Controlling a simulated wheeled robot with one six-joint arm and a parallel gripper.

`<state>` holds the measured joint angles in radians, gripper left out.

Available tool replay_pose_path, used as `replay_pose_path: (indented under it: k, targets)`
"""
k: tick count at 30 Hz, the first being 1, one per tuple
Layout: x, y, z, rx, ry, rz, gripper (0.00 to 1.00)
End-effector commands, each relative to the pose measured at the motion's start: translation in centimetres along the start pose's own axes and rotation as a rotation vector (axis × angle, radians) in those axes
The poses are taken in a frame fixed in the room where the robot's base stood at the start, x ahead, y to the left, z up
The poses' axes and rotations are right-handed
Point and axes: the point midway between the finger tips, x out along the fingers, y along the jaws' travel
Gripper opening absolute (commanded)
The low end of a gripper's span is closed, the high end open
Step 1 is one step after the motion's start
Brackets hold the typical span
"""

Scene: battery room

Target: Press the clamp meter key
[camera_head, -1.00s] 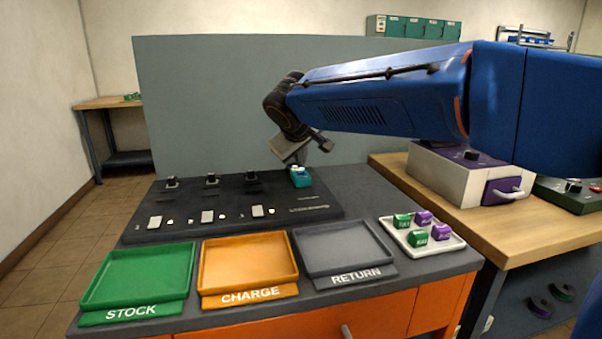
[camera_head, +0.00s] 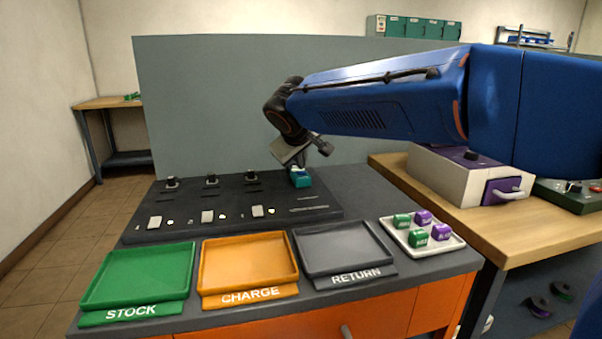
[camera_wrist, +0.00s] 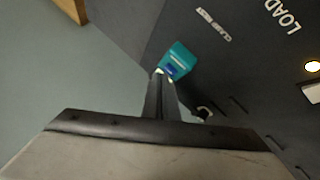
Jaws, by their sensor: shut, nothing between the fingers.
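The clamp meter, a small teal box (camera_head: 300,181), stands at the right back of the black panel. It also shows in the wrist view (camera_wrist: 180,58), with a dark blue patch on its face and a pale edge near my fingertips. My gripper (camera_head: 297,166) is shut and empty, pointing down at the teal box from above. In the wrist view my fingertips (camera_wrist: 163,76) overlap the near edge of the box. They look to be at or very near its top. The key itself is mostly hidden by the fingers, and I cannot tell whether it is pressed.
The black panel (camera_head: 150,236) carries several dark knobs and pale plates. Green (camera_head: 90,299), orange (camera_head: 206,283) and grey (camera_head: 306,270) trays lie in front. A white tray (camera_head: 456,243) holds green and purple blocks. A grey partition (camera_head: 200,110) rises behind the panel.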

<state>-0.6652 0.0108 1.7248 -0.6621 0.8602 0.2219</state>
Motion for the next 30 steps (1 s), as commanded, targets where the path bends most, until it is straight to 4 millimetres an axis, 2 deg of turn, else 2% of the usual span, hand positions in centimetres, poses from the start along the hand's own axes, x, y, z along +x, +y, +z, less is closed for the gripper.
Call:
replay_pose_path:
  k: [30]
  targets:
    - [0.51,-0.38,0.35,-0.001,0.0,0.0,0.0]
